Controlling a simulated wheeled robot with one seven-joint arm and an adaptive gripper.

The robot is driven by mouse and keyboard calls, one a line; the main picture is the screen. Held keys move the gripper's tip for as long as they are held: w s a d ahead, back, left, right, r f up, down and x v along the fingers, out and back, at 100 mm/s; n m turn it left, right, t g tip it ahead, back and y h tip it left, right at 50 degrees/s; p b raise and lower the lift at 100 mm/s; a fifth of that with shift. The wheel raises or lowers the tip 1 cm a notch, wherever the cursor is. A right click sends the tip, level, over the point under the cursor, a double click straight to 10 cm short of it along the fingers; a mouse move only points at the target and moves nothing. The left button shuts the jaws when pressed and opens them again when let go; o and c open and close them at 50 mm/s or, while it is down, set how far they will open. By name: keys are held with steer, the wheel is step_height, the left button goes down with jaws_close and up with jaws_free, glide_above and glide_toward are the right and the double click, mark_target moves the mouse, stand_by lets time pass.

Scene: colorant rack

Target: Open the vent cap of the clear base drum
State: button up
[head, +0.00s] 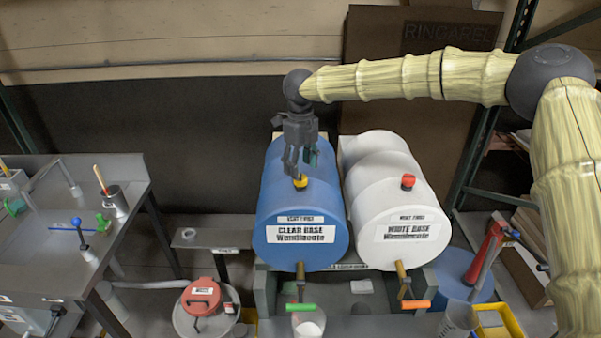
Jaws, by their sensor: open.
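The clear base drum (269,211) is a blue drum lying on its side, with a "CLEAR BASE" label on its front end. Its vent cap (301,181) is yellow and sits on top of the drum. My gripper (298,170) is open and points down just above the cap. Its fingers partly hide the area around the cap. I cannot tell whether they touch it.
The white base drum (371,207) with a red cap (408,181) lies close on the right. Below the drums are a green-handled tap (301,307) and an orange-handled tap (415,304). A metal table (40,245) stands at left.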

mark_target(301, 177)
step_height(301, 177, up, 8)
steer(key=shift+r, duration=0.2)
stand_by(0.4)
